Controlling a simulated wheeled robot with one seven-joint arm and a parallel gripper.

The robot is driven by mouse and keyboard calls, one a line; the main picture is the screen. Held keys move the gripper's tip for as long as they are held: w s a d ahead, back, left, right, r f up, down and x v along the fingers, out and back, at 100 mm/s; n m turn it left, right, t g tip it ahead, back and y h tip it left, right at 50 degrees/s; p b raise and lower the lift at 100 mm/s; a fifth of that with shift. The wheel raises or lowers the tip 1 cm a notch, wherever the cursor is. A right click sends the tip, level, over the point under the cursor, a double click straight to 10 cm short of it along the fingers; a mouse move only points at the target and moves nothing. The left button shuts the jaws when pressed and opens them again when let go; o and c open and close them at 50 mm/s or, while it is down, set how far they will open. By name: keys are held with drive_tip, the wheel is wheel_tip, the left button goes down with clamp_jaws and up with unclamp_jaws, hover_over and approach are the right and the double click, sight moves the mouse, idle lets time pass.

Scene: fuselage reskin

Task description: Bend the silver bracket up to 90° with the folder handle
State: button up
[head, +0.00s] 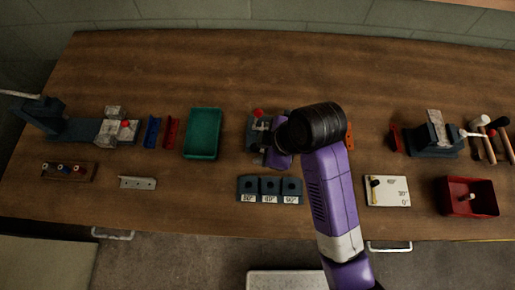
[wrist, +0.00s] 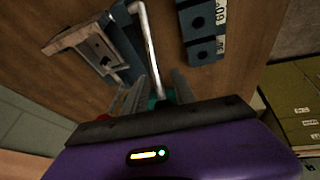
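The folder (head: 256,128) is a dark blue-grey fixture with a red knob at the middle of the bench. My arm hides part of it. In the wrist view, a grey angular metal piece (wrist: 90,45), perhaps the silver bracket, sits at the blue fixture; its bend angle is not clear. The folder handle (wrist: 148,45) is a bent silver rod with a teal end. My gripper (wrist: 157,92) has its fingers on both sides of that teal end and appears shut on it. In the head view, the black wrist hides the fingers.
Angle blocks (head: 269,189) stand just in front of the folder. A green tray (head: 203,134) is left of it. A white card (head: 387,191), a red bin (head: 470,197) and a vise (head: 434,140) are on the right. The bench behind the folder is clear.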

drive_tip(key=shift+x, duration=1.2)
clamp_jaws()
idle(0.6)
